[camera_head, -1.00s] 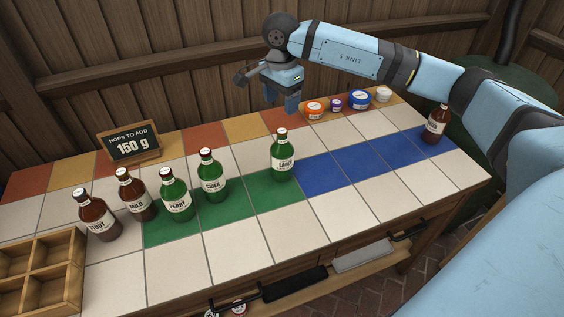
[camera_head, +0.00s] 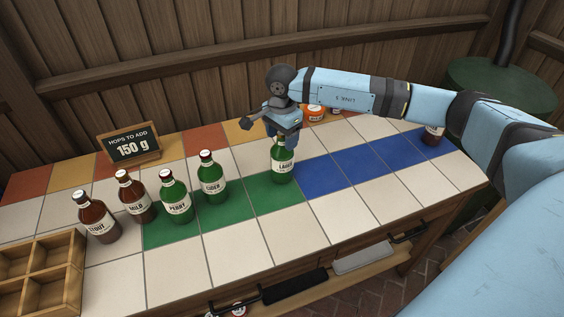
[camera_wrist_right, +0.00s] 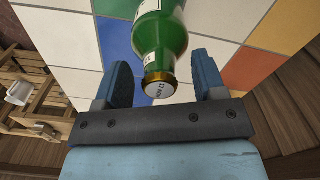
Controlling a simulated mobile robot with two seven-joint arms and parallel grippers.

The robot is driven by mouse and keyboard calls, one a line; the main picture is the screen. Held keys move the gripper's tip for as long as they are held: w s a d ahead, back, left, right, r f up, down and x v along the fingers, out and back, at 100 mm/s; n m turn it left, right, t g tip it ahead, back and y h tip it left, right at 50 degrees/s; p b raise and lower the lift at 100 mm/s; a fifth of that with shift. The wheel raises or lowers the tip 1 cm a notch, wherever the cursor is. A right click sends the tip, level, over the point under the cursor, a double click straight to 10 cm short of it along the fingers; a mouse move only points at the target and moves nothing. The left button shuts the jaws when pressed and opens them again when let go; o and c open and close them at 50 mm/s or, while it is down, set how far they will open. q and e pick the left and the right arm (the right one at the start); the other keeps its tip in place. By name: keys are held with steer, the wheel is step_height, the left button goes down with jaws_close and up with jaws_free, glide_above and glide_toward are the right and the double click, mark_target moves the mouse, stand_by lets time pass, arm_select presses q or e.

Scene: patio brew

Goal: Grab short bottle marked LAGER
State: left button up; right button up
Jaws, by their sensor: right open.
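The short green bottle marked LAGER (camera_head: 282,172) stands upright on the tiled counter, at the right end of the green tiles. My right gripper (camera_head: 284,137) is right above it and hides its cap and neck in the head view. In the right wrist view the bottle (camera_wrist_right: 163,40) shows its capped top between the two blue fingers of my open right gripper (camera_wrist_right: 163,88). A gap shows on each side of the neck, and the fingers are not closed on it. My left gripper is not in view.
Green bottles marked CIDER (camera_head: 211,178) and PERRY (camera_head: 175,197) and brown bottles marked MILD (camera_head: 135,198) and STOUT (camera_head: 97,217) stand to the left. A wooden crate (camera_head: 76,262) sits at front left, a 150 g sign (camera_head: 131,146) behind. A brown bottle (camera_head: 433,133) stands far right, partly hidden.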

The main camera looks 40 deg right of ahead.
jaws_close()
steer(key=shift+r, duration=0.1)
